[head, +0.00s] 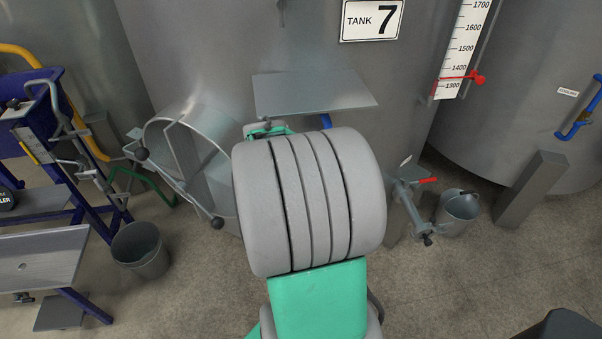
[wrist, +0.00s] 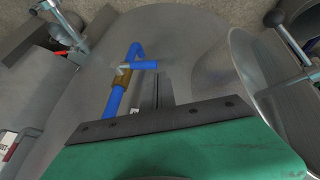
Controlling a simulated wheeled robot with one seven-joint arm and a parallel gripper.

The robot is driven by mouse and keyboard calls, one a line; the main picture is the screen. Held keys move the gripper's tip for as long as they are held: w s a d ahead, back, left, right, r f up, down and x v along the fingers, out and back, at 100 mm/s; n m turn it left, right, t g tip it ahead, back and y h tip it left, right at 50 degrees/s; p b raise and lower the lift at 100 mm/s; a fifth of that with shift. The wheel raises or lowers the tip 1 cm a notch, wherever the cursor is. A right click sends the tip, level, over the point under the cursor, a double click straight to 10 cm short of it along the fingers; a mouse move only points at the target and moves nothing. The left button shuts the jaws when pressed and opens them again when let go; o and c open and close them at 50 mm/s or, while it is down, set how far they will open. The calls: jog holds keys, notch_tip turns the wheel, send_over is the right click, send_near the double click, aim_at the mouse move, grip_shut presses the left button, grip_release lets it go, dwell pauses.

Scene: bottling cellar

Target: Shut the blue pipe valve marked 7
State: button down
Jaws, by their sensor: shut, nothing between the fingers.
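In the wrist view a blue pipe (wrist: 114,100) runs along the grey tank wall, with a brass valve body (wrist: 122,77) on it. The valve's blue-sleeved lever (wrist: 145,65) points right, roughly across the pipe. My gripper (wrist: 157,80) is shut and empty, its thin fingers just below the lever's end in the picture; I cannot tell whether they touch it. No number shows on the valve itself. In the head view a plate (head: 372,20) on the tank reads TANK 7. My arm hides the valve and most of my gripper there.
A grey shelf (head: 315,93) juts from the tank, with a round open hatch (head: 190,150) at its left. A red-handled tap (head: 412,195) and a bucket (head: 458,212) stand right. Another blue pipe (head: 578,122) is on the right tank. A blue-framed machine (head: 50,130) stands left.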

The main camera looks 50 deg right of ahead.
jog(key=w+a+r, duration=0.1)
jog(key=a+r, duration=0.1)
jog(key=a, duration=0.3)
jog(key=shift+a+r, duration=0.3)
